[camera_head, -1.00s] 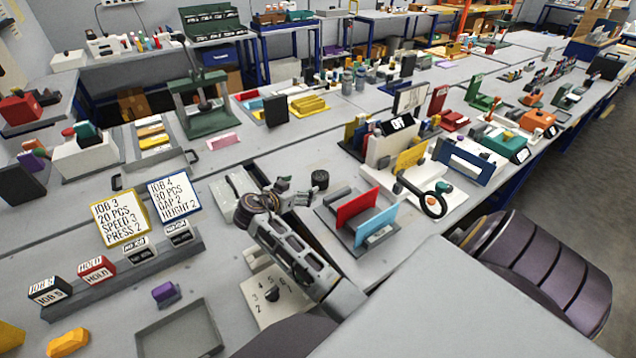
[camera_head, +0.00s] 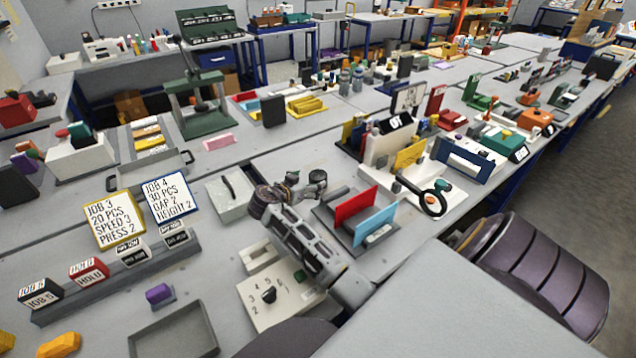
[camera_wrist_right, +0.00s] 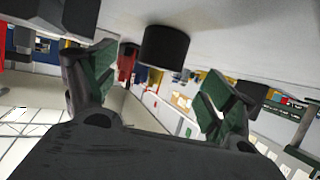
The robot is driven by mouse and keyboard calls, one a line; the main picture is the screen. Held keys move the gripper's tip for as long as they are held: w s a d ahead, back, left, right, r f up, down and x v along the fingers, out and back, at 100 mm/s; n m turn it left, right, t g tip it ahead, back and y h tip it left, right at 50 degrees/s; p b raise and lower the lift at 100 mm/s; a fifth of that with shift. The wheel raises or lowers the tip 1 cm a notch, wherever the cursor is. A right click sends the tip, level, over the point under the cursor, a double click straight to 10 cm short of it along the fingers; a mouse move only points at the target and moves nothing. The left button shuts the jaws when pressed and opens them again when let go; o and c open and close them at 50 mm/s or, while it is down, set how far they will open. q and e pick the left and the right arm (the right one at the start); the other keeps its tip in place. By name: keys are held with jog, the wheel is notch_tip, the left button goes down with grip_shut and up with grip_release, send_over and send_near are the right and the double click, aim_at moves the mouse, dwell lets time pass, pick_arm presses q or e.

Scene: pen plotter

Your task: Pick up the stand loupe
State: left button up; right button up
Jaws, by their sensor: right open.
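The stand loupe appears to be the short black cylinder (camera_wrist_right: 165,47) in the right wrist view. It stands against the pale table surface, which shows at the top of that tilted picture. My right gripper (camera_wrist_right: 150,80) is open, with its two green-padded fingers spread on either side of the cylinder's line and nothing visibly held. The cylinder looks just beyond the fingertips; I cannot tell whether they touch it. In the head view the right gripper (camera_head: 303,184) is low over the table, and its fingers largely hide the cylinder there. My left gripper is not in view.
A holder with red and blue plates (camera_head: 357,212) stands close right of the gripper. A white box with a dark handle (camera_head: 229,192) is close on the left. A white dial panel (camera_head: 282,296) lies below my arm. Clear table shows behind the gripper.

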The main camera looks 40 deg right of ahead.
aim_at(313, 180)
jog(key=shift+x, duration=0.95)
jog(key=shift+d+f, duration=0.1)
jog(key=shift+d, duration=0.05)
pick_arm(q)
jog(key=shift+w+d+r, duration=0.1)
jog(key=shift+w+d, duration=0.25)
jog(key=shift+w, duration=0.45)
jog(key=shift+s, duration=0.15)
pick_arm(e)
jog(key=shift+w+d+f+b, duration=0.2)
jog(key=shift+w+d+b, duration=0.05)
jog(key=shift+d+b, duration=0.25)
jog(key=shift+b+x, duration=0.6)
jog(key=shift+x, duration=1.35)
jog(key=shift+w, duration=0.1)
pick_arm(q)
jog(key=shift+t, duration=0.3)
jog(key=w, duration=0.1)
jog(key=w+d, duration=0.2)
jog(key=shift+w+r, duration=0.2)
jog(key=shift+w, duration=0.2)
pick_arm(e)
jog(key=shift+r, duration=0.1)
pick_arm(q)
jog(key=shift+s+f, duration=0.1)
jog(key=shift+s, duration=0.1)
